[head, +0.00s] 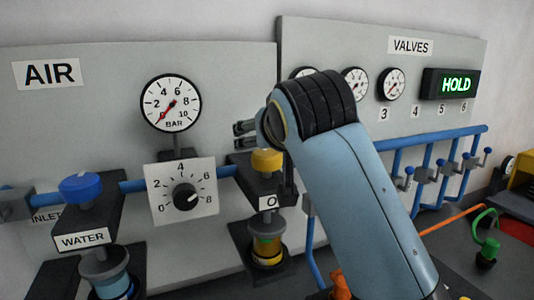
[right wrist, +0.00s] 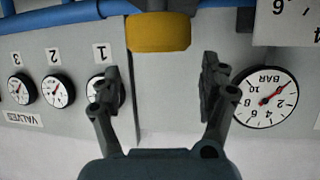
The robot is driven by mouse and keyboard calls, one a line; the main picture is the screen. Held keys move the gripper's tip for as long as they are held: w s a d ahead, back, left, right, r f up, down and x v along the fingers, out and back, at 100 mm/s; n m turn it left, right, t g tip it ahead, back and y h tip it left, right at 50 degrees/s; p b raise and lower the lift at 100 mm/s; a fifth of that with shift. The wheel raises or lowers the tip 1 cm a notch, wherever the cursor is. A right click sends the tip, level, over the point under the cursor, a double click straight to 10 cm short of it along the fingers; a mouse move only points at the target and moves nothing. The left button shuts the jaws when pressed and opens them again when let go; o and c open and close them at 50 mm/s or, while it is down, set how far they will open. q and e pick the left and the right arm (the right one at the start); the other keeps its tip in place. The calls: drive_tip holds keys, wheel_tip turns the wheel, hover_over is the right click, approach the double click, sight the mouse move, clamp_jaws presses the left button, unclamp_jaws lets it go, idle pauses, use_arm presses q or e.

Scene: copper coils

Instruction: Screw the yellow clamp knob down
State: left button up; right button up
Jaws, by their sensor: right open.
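The yellow clamp knob (head: 267,160) sits on top of a dark block with a partly hidden label beginning with "O", above a yellowish container. My right gripper (head: 244,134) is just above the knob in the head view, partly hidden behind my own wrist. In the right wrist view, which is upside down, the knob (right wrist: 159,32) lies just beyond the open fingertips (right wrist: 160,72), centred between them. Nothing is held, and no touch shows. My left gripper is not in view.
A blue knob (head: 82,187) tops the WATER block on the left. A dial (head: 185,197) and a BAR gauge (head: 171,103) stand beside the clamp. Blue pipes and small valves (head: 405,178) run along the right panel. A HOLD display (head: 451,84) is lit.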

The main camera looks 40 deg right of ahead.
sight(267, 152)
wheel_tip(267, 152, up, 6)
drive_tip(key=shift+r, duration=0.1)
idle(0.7)
